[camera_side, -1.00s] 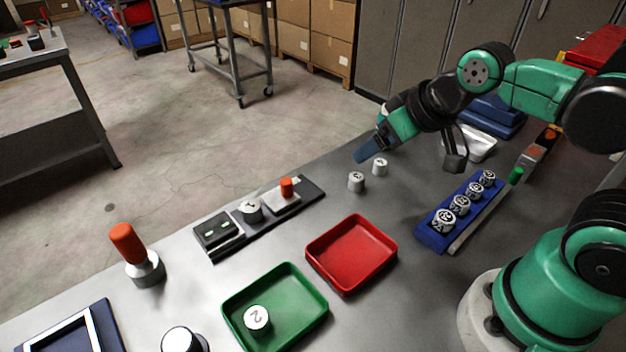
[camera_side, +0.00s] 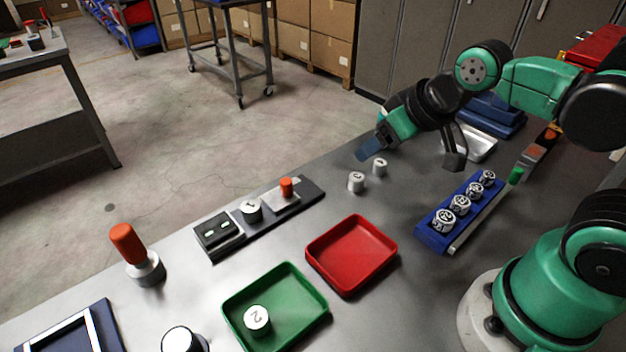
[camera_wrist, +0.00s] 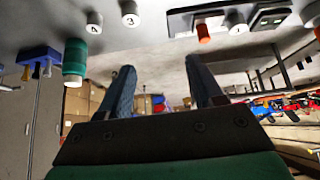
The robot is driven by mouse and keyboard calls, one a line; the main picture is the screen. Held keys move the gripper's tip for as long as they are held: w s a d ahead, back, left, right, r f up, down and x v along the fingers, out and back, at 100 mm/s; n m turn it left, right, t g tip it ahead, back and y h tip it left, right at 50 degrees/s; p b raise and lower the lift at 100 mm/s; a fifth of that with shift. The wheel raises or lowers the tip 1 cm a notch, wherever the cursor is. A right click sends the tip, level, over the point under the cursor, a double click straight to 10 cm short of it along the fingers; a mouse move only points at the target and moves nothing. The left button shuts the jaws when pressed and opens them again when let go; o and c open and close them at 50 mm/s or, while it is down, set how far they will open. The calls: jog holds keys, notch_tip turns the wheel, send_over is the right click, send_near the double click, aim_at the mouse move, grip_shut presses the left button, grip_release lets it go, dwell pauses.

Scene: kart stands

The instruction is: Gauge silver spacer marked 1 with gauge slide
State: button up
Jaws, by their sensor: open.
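The silver spacer marked 1 (camera_side: 251,210) sits upright on the dark gauge base (camera_side: 311,188), between the display block (camera_side: 219,231) and the gauge slide (camera_side: 283,201) with its orange knob (camera_side: 287,187). I cannot tell whether the slide touches the spacer. In the wrist view the spacer (camera_wrist: 237,24), knob (camera_wrist: 204,34) and display block (camera_wrist: 270,18) show at upper right. My gripper (camera_side: 367,150) hangs above the table's far edge, to the right of the gauge and apart from it. Its blue fingers (camera_wrist: 160,64) are spread with nothing between them.
Spacers marked 3 (camera_side: 356,182) and 4 (camera_side: 380,167) stand just below my gripper. A red tray (camera_side: 320,278) is empty; a green tray (camera_side: 290,335) holds a spacer marked 2 (camera_side: 257,320). A blue rack (camera_side: 428,240) of marked cylinders stands right. An orange-handled tool (camera_side: 127,243) stands left.

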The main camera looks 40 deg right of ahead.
jog(key=n+g, duration=0.7)
jog(key=n, duration=0.8)
send_over(286, 180)
jog(key=f, duration=0.5)
jog(key=shift+s+d, duration=0.15)
jog(key=shift+s, duration=0.05)
jog(key=shift+w+a+f+n, duration=0.15)
jog(key=shift+a+f+n, duration=0.05)
jog(key=shift+f+n, duration=0.35)
jog(key=shift+f, duration=2.6)
jog(key=c, duration=0.9)
jog(key=shift+a, duration=2)
